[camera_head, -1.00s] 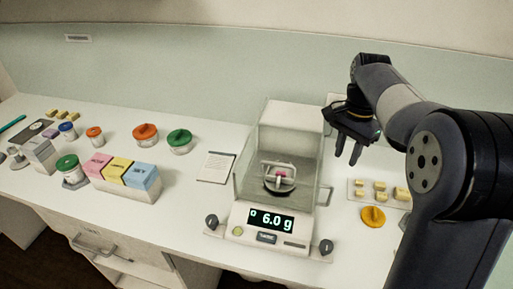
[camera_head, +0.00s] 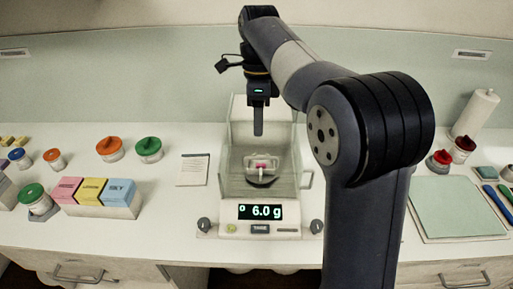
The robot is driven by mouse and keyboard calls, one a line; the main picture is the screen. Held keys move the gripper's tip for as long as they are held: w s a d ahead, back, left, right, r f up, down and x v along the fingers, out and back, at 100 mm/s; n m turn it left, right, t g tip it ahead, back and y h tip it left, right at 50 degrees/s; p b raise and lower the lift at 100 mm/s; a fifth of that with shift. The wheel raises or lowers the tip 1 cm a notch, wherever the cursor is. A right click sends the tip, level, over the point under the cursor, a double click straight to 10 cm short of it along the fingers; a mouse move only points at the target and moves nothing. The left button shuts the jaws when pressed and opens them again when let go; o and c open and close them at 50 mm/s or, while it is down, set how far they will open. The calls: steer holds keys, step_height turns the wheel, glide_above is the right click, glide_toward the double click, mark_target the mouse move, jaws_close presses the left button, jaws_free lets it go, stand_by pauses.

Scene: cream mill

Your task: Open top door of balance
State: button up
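The balance (camera_head: 288,211) stands on the white bench in the middle of the view. Its display (camera_head: 260,212) reads 6.0 g. The clear draft shield (camera_head: 234,160) has a handle (camera_head: 307,180) on its right side. A small holder with a pink item (camera_head: 261,167) sits on the pan inside. My gripper (camera_head: 258,130) points down in front of the shield's upper part in this view and partly hides the top. Whether it touches the balance is unclear. The fingers overlap edge-on, so their gap cannot be seen, and whether the top door is open is unclear.
Right of my arm are a green mat (camera_head: 457,208), red-lidded jars (camera_head: 463,148) and a paper roll (camera_head: 476,113). My arm hides the bench right of the balance.

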glide_above(258, 165)
step_height(258, 165, down, 8)
steer(key=shift+r, duration=0.2)
steer(key=shift+c, duration=0.4)
jaws_close()
